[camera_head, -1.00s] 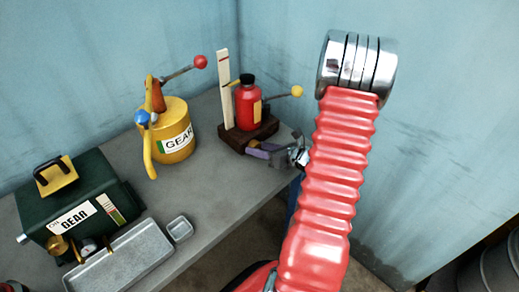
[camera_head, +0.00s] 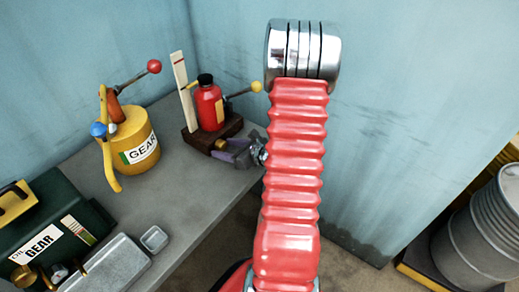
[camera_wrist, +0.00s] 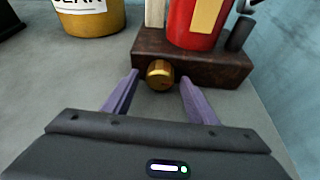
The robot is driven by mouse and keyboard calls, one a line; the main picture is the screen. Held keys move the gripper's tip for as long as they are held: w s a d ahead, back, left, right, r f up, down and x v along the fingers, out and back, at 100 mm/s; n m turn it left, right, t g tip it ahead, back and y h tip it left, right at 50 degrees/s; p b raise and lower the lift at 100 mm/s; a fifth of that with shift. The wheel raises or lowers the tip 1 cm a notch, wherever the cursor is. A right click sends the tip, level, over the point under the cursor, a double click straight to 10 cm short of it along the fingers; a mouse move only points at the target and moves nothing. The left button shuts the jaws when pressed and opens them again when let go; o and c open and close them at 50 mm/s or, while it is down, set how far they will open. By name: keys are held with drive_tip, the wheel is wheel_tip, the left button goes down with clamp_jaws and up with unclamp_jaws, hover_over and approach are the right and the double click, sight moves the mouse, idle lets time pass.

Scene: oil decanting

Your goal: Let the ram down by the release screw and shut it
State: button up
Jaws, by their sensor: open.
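The ram is a red bottle jack (camera_head: 208,106) with a black cap. The brass release screw (camera_wrist: 159,74) sticks out of the block's front face in the wrist view. My gripper (camera_wrist: 160,79) is open, its purple fingers on either side of the screw, with visible gaps. In the head view my gripper (camera_head: 236,152) is in front of the block, partly hidden by my red arm.
A white upright strip with a red mark (camera_head: 183,90) stands beside the jack. A yellow gear-oil can (camera_head: 134,140), a green gear box (camera_head: 60,215), a grey tray (camera_head: 110,268) and a small dish (camera_head: 154,239) are on the bench. A metal drum (camera_head: 485,240) stands at right.

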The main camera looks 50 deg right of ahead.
drive_tip(key=shift+s+r, duration=0.15)
drive_tip(key=shift+s, duration=0.1)
drive_tip(key=v, duration=1.3)
drive_tip(key=shift+s+a+r, duration=0.1)
drive_tip(key=shift+s+r, duration=0.1)
drive_tip(key=shift+s, duration=0.1)
drive_tip(key=shift+w+a, duration=0.1)
drive_tip(key=shift+w, duration=0.1)
drive_tip(key=shift+w+r+m, duration=0.1)
drive_tip(key=shift+r+m, duration=0.1)
drive_tip(key=shift+m, duration=0.4)
drive_tip(key=shift+w+d+r+m+y, duration=0.1)
drive_tip(key=shift+d+r+m+y, duration=0.1)
drive_tip(key=shift+d+m+y, duration=0.5)
drive_tip(key=shift+d+y, duration=0.1)
drive_tip(key=shift+s+d+f, duration=0.3)
drive_tip(key=shift+d+f, duration=0.15)
